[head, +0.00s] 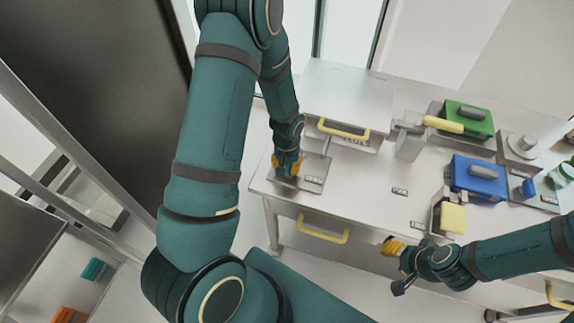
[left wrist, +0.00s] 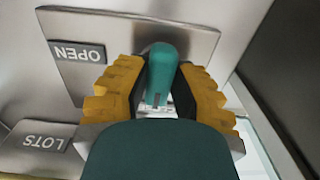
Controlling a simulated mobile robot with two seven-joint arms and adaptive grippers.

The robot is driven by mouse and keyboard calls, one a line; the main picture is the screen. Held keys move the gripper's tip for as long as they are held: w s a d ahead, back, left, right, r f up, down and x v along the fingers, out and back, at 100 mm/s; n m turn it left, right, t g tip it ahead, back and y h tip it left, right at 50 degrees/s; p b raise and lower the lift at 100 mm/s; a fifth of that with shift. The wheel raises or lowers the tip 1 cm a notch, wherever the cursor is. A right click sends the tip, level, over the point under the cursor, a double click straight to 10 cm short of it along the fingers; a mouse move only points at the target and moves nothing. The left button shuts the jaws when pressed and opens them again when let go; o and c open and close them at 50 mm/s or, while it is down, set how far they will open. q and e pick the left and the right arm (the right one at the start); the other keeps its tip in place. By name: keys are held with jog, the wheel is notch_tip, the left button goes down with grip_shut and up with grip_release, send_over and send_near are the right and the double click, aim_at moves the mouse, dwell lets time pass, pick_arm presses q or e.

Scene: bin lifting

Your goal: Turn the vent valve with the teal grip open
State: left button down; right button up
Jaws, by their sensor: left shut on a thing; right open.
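The teal grip (left wrist: 160,75) of the vent valve stands between the yellow-padded fingers of my left gripper (left wrist: 157,92) in the left wrist view. That gripper is shut on it. A metal plate (left wrist: 190,40) lies behind the grip, with an upside-down OPEN label (left wrist: 77,53) to the left. In the head view my left gripper (head: 287,166) is over the plate (head: 316,172) at the table's left end and hides the grip. My right gripper (head: 393,248) is open by the table's front edge, apart from the valve.
A metal box with a yellow handle (head: 343,129) stands behind the valve plate. A yellow-handled lever (head: 443,124), green block (head: 467,119), blue block (head: 478,178) and yellow block (head: 452,217) are to the right. A yellow drawer handle (head: 323,230) sticks out in front. The table's middle is fairly clear.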

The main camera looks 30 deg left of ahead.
pick_arm(q)
jog(key=shift+m, duration=0.4)
jog(key=m+b, duration=0.2)
jog(key=m, duration=0.2)
jog(key=shift+s+f, duration=0.1)
jog(key=shift+f, duration=0.05)
jog(key=m, duration=0.4)
jog(key=shift+m+b, duration=0.3)
jog(key=shift+b, duration=0.1)
jog(key=m, duration=0.4)
jog(key=shift+m, duration=2.1)
jog(key=c, duration=0.8)
grip_release()
